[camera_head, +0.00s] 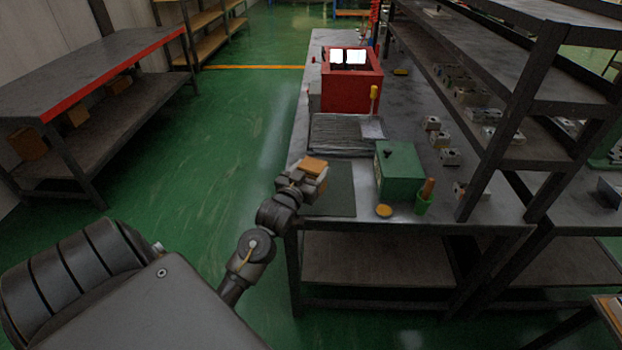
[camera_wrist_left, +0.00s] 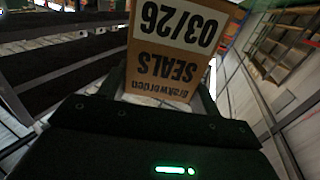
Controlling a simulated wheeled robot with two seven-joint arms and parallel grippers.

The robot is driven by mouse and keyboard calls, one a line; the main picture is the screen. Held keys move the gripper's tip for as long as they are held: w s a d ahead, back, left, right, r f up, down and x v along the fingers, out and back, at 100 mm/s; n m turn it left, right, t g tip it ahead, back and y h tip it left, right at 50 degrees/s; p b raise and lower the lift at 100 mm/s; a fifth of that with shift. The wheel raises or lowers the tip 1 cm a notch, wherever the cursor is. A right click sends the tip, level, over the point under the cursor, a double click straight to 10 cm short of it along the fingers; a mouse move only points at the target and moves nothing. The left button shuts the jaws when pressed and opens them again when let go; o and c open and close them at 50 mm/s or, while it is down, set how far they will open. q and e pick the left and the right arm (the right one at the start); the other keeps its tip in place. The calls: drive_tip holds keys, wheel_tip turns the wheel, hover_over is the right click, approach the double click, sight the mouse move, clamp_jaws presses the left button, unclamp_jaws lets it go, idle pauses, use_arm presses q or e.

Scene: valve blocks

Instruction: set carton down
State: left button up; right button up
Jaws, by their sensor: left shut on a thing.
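The carton (camera_head: 313,165) is a small orange-brown box. My left gripper (camera_head: 304,180) is shut on it at the near left corner of the workbench (camera_head: 365,220). A dark green mat (camera_head: 335,195) lies on the bench beside and partly behind the gripper. Whether the carton touches the mat is unclear. My right gripper is not in view.
A grey ribbed tray (camera_head: 345,135) and a red bin (camera_head: 352,90) are farther back.

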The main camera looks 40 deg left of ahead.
use_arm(q)
drive_tip(key=s+d+r+b, duration=0.1)
drive_tip(key=s+d+r, duration=0.6)
drive_tip(key=s, duration=0.2)
drive_tip(key=d+f+m+h, duration=0.1)
drive_tip(key=d+m+h, duration=0.2)
drive_tip(key=d, duration=1.1)
drive_tip(key=shift+w+d+f+t+h, duration=0.15)
drive_tip(key=shift+w+d+t+h, duration=0.2)
drive_tip(key=shift+h, duration=0.45)
